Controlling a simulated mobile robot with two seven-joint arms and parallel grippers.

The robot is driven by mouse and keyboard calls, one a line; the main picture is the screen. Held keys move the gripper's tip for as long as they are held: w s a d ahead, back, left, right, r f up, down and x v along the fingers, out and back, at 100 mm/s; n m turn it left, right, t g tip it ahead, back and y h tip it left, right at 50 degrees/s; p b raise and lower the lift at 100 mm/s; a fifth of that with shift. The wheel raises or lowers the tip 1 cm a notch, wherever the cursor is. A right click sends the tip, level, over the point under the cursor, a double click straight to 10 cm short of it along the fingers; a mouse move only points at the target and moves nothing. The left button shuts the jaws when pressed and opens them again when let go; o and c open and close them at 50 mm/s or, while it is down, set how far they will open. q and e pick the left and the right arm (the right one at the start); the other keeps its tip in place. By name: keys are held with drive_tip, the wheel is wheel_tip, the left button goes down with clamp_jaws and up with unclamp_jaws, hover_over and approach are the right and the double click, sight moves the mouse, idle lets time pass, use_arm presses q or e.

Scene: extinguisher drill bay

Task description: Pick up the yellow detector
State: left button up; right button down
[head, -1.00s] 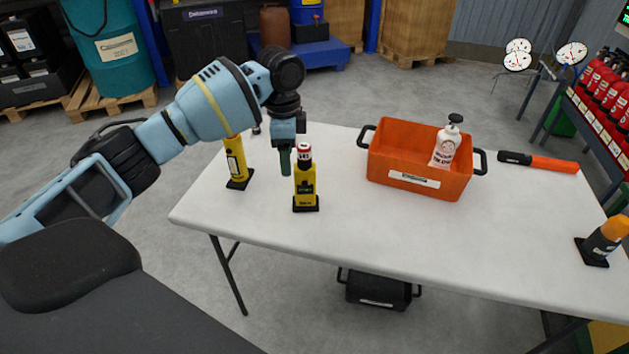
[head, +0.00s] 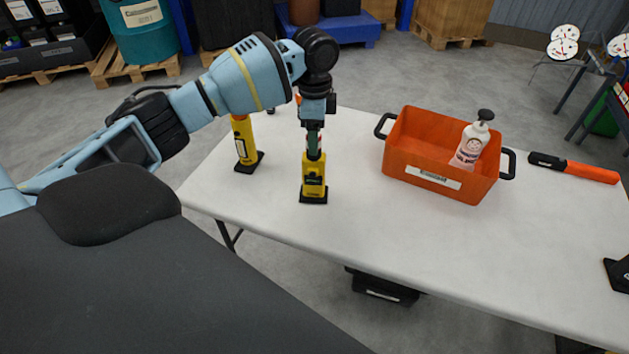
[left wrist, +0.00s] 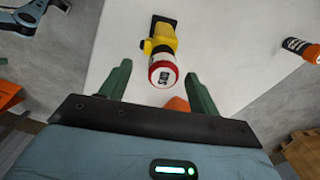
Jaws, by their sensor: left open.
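A yellow device with a red-and-white top, which I take as the yellow detector (head: 313,180), stands upright on a black base on the white table. My left gripper (head: 314,146) points down at its top and covers part of it in the head view. In the left wrist view the open green fingers of my left gripper (left wrist: 157,72) lie on either side of the red-and-white top of the detector (left wrist: 163,45). I cannot tell whether they touch it.
Another yellow object (head: 245,145) stands close by on the left. An orange bin (head: 440,177) holds a white bottle (head: 470,145) to the right. An orange-and-black tool (head: 575,168) lies at the far right. The table's front middle (head: 400,230) is clear.

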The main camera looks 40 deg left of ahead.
sight(314, 173)
use_arm(q)
drive_tip(key=shift+w+a+f, duration=0.1)
drive_tip(key=shift+a+f, duration=0.05)
drive_tip(key=shift+f, duration=1.1)
drive_tip(key=shift+a+f, duration=0.1)
drive_tip(key=shift+f, duration=1.15)
drive_tip(key=shift+r, duration=0.1)
clamp_jaws()
